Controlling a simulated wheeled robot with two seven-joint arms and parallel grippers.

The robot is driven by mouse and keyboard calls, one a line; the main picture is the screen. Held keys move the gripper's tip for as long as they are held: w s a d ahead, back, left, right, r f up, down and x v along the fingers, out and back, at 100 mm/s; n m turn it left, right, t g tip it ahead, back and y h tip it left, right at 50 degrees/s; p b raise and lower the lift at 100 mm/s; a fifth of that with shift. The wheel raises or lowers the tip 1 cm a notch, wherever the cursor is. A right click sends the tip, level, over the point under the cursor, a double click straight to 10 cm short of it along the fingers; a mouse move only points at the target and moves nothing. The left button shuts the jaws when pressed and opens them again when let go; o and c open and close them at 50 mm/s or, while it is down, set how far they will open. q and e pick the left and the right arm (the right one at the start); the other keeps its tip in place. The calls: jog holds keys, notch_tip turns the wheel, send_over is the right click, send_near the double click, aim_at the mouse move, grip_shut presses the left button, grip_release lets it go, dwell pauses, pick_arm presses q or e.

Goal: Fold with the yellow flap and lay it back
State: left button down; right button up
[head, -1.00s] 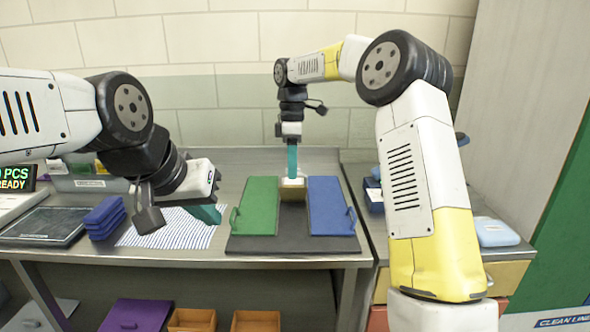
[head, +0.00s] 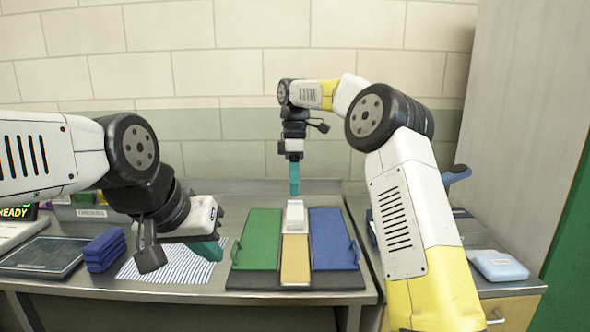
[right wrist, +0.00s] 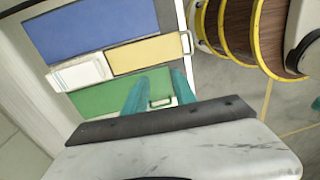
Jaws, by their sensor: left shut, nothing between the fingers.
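The folding board has a green flap (head: 257,240) on the left, a blue flap (head: 332,239) on the right and a narrow yellow flap (head: 295,262) between them. All three lie flat. A small white folded cloth bundle (head: 294,216) sits in the middle strip behind the yellow flap; it also shows in the right wrist view (right wrist: 77,74). My right gripper (head: 294,190) hangs fingers-down above the bundle, apart from it. Its two teal fingers show spread and empty in the right wrist view (right wrist: 156,88). My left gripper (head: 208,249) is shut and empty over the striped cloth, left of the board.
Blue folded cloths (head: 104,250) are stacked at the left, beside a dark flat scale (head: 42,256). A striped cloth (head: 165,266) lies left of the board. A light blue pack (head: 498,265) rests on the right-hand counter. A tiled wall stands behind the bench.

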jog(key=shift+w+r, duration=0.55)
jog(key=shift+r, duration=0.4)
jog(key=shift+w+r, duration=0.55)
jog(key=shift+r, duration=0.35)
